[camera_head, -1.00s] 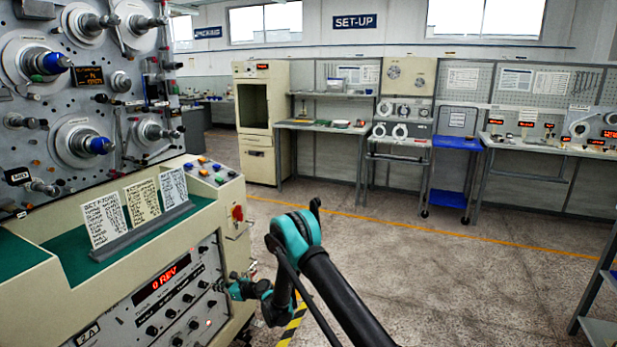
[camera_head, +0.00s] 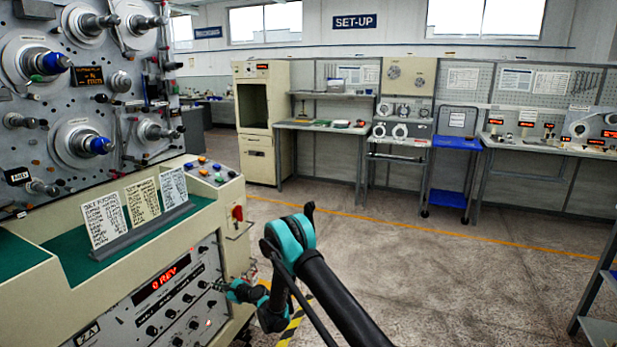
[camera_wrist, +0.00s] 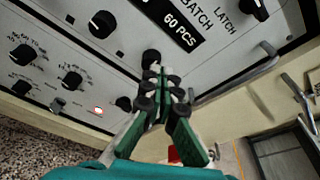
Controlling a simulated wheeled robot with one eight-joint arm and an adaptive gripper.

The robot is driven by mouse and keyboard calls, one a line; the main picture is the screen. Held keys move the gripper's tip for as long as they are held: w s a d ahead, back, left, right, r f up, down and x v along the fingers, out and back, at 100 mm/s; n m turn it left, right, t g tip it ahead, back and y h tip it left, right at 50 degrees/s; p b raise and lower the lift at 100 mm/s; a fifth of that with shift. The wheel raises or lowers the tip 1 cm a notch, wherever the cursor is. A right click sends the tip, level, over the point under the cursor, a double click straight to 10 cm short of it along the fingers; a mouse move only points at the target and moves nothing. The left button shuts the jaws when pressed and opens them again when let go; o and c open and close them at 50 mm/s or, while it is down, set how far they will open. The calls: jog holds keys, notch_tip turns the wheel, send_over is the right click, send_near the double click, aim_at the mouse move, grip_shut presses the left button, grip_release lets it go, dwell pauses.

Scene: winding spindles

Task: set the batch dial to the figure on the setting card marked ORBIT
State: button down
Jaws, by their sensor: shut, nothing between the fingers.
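In the wrist view a black label (camera_wrist: 180,25) reads 60 PCS beside the word BATCH. A black knob (camera_wrist: 151,58) sits just below that label, at my fingertips; I take it as the batch dial. My gripper (camera_wrist: 157,74) is shut and empty, its tips at or very near this knob. It also reaches the panel in the head view (camera_head: 221,286).
The cream control panel carries a red display (camera_head: 163,283) reading 0 REV and several other black knobs. A metal handle (camera_wrist: 238,76) juts out right of my fingers. A red switch (camera_head: 238,213) is on the cabinet corner. Open floor (camera_head: 430,270) lies to the right.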

jog(key=shift+s+a+r+x, duration=0.1)
jog(key=shift+r+x, duration=0.1)
jog(key=shift+x, duration=0.7)
jog(key=shift+s+a+r+x, duration=0.1)
jog(key=shift+r+x, duration=0.05)
jog(key=shift+x, duration=0.7)
jog(key=shift+s+a+r+x, duration=0.1)
jog(key=shift+r+x, duration=0.1)
jog(key=shift+x, duration=0.7)
jog(key=shift+s+a+f, duration=0.3)
jog(key=shift+s+f, duration=0.4)
jog(key=shift+s, duration=0.2)
jog(key=shift+s+r, duration=0.1)
jog(key=shift+s+a+r, duration=0.1)
jog(key=shift+s+r, duration=0.05)
jog(key=shift+s, duration=0.05)
jog(key=shift+w+d+f+v, duration=0.1)
jog(key=shift+f+v, duration=0.1)
jog(key=shift+v, duration=0.75)
jog(key=shift+w+d+f+v, duration=0.1)
jog(key=shift+f+v, duration=0.1)
jog(key=shift+v, duration=0.8)
jog(key=shift+w+d+f+v, duration=0.1)
jog(key=shift+f+v, duration=0.1)
jog(key=shift+v, duration=0.75)
